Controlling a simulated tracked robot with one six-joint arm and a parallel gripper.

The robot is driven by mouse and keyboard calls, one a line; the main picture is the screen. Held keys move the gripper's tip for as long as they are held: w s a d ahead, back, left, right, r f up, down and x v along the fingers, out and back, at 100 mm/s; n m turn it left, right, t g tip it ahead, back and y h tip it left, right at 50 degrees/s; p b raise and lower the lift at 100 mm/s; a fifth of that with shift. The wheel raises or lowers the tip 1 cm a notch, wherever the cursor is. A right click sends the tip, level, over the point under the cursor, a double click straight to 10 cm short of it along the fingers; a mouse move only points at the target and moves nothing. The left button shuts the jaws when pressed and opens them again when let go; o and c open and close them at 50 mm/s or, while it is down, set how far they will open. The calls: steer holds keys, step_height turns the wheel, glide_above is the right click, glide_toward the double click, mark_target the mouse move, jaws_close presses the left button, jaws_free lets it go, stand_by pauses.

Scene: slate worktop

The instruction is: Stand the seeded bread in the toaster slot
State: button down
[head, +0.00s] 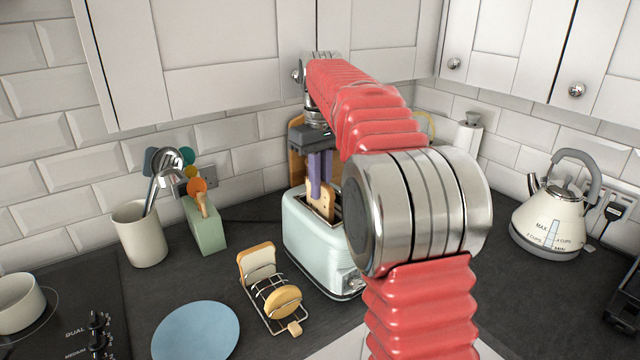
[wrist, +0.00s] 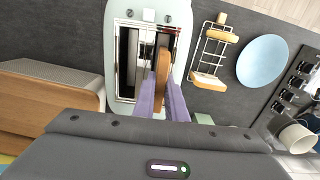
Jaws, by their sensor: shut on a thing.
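The seeded bread (head: 322,203) is a brown-crusted slice held upright between the purple fingers of my gripper (head: 319,178). It is at the top of the pale mint toaster (head: 308,245); its lower part is hidden, so I cannot tell how deep it sits. In the wrist view the bread (wrist: 163,66) shows edge-on between the fingers (wrist: 162,98), over the right-hand slot of the toaster (wrist: 116,30). The left-hand slot looks dark and empty. My gripper is shut on the bread.
A wire rack (head: 272,314) with a pale slice (head: 258,258) and a round piece (head: 282,301) stands left of the toaster. A blue plate (head: 196,331) lies in front. A utensil crock (head: 140,235), green block (head: 205,225) and kettle (head: 549,222) stand around.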

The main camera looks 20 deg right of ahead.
steer(key=c, duration=1.7)
jaws_free()
step_height(320, 180, up, 12)
steer(key=shift+f, duration=0.1)
stand_by(0.4)
